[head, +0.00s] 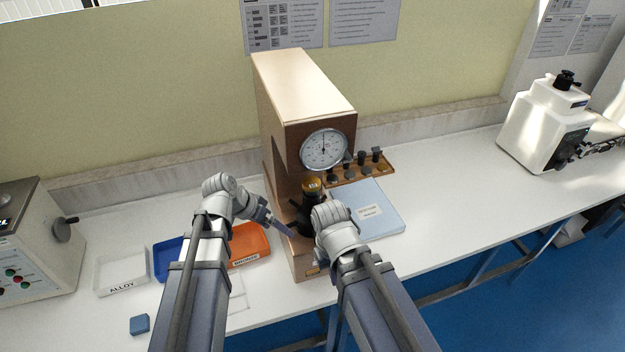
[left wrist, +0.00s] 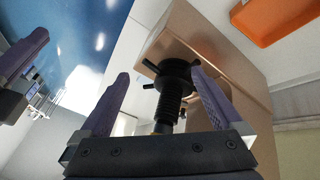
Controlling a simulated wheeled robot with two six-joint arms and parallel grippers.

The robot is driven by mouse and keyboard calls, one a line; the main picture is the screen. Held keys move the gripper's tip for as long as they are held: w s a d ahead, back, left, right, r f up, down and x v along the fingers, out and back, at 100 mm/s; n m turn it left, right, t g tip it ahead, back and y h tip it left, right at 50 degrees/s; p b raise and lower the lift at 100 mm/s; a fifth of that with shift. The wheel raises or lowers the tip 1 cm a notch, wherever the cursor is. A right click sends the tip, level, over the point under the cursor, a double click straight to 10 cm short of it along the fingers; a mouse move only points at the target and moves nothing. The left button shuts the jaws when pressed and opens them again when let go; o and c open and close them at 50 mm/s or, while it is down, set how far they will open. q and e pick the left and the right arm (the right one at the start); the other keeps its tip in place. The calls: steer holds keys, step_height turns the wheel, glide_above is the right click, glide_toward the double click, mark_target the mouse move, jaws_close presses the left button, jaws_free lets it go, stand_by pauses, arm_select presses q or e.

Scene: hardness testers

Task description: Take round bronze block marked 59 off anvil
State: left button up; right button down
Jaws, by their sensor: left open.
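My left gripper (head: 284,228) is open and empty, low to the left of the screw. In the left wrist view, its fingers (left wrist: 160,76) point toward the black spoked screw (left wrist: 170,96), with the block mostly hidden behind the gripper body. My right arm is just right of the anvil. Its gripper is hidden by its own wrist in the head view; a purple finger (left wrist: 24,57) shows in the left wrist view.
An orange tray (head: 262,239) labelled BRONZE, a blue tray (head: 160,262) and a white ALLOY tray (head: 105,270) stand left of the tester. A blue block (head: 139,324) lies near the front edge. A blue folder (head: 378,208) and a rack of dark parts (head: 384,169) are right.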

mark_target(310, 182)
arm_select(q)
steer(key=w+d+r+m+t+h, duration=0.25)
steer(key=w+r+m+h, duration=0.3)
steer(key=w+r, duration=0.4)
steer(key=shift+m+t, duration=0.25)
steer(key=shift+t, duration=0.2)
steer(key=shift+a+f+b+x, duration=0.15)
steer(key=shift+b+x, duration=0.5)
steer(key=shift+x, duration=0.7)
steer(key=shift+f+b+x, duration=0.25)
steer(key=shift+b+x, duration=0.45)
steer(key=shift+x, duration=0.6)
steer(key=shift+a+f+b+x, duration=0.15)
steer(key=shift+b+x, duration=0.5)
steer(key=shift+x, duration=0.7)
steer(key=shift+s, duration=0.15)
jaws_close()
